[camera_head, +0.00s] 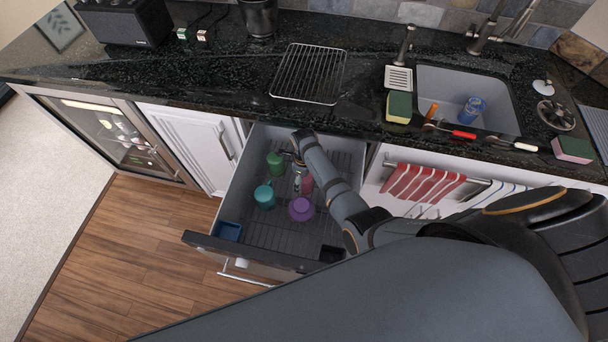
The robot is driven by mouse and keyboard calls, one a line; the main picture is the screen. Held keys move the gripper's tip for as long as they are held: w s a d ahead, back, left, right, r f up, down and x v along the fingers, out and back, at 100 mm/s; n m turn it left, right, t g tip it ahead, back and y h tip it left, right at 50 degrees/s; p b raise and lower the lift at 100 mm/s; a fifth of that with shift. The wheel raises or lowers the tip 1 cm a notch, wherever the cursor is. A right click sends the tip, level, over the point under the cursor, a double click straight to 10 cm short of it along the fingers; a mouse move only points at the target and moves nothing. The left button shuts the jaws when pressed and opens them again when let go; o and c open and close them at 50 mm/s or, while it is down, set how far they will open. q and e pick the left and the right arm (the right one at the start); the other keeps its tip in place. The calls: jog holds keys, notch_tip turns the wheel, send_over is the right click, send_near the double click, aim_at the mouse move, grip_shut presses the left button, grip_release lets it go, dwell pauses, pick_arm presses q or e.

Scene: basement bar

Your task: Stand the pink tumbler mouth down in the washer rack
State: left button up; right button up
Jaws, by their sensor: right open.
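The pink tumbler (308,184) stands in the pulled-out washer drawer, partly hidden by my right arm and gripper. Whether it is mouth down is too small to tell. The washer rack (262,236) is a dark wire grid on the drawer floor. My right gripper (298,184) reaches down into the drawer, open, with its fingers right beside the pink tumbler. I cannot tell whether they touch it. My left gripper is not in view.
A green cup (275,163), a teal mug (264,196) and a purple cup (301,209) stand close by in the rack. A blue container (229,232) sits in the front-left corner. The black counter (215,82) overhangs behind, with a wire cooling rack (310,72) and a sink (465,92).

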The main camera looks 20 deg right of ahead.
notch_tip(320, 180, up, 12)
jog(key=shift+f, duration=0.1)
notch_tip(320, 180, up, 7)
jog(key=p, duration=0.9)
jog(key=shift+r, duration=0.2)
